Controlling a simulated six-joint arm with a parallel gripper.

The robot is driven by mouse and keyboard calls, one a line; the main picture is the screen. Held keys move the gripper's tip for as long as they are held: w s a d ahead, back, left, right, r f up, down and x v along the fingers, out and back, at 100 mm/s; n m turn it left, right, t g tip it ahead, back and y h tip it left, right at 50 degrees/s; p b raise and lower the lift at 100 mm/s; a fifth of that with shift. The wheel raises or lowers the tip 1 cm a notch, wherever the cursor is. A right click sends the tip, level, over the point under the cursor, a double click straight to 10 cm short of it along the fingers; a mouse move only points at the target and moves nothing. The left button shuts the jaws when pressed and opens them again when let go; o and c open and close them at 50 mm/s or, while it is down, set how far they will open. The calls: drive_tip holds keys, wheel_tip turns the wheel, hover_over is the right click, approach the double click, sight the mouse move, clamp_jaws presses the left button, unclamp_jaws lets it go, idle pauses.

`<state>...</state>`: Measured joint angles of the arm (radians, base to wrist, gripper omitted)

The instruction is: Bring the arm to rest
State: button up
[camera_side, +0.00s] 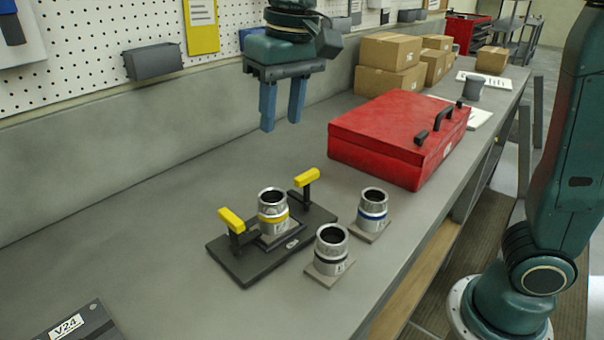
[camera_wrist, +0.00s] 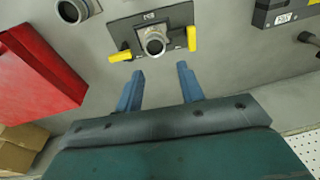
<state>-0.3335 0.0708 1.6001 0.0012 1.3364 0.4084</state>
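My gripper (camera_side: 282,112) hangs above the bench, behind the black turret plate (camera_side: 240,266), with its two blue fingers apart and nothing between them. It also shows open in the wrist view (camera_wrist: 160,82). A metal cylinder with a yellow band (camera_side: 272,212) stands upright on the plate between two yellow-handled clamps (camera_side: 232,221) (camera_side: 306,178). A blue-banded cylinder (camera_side: 373,212) and a dark-banded cylinder (camera_side: 330,252) stand upright on small square bases to the right of the plate. In the wrist view the plate (camera_wrist: 182,14) lies beyond the fingertips, apart from them.
A red toolbox (camera_side: 385,140) stands on the bench right of my gripper, with cardboard boxes (camera_side: 390,66) behind it. A pegboard wall (camera_side: 90,50) runs along the back. A dark V24 box (camera_side: 80,326) lies at the front left.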

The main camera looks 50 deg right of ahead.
drive_tip(key=s+d+f+t, duration=0.2)
drive_tip(key=s+d+f, duration=0.2)
drive_tip(key=s, duration=0.5)
drive_tip(key=s+d+f+t, duration=0.2)
drive_tip(key=s+d+f, duration=0.2)
drive_tip(key=s+d, duration=0.5)
drive_tip(key=shift+s+n+h, duration=0.3)
drive_tip(key=shift+s+n, duration=0.1)
drive_tip(key=shift+s, duration=0.35)
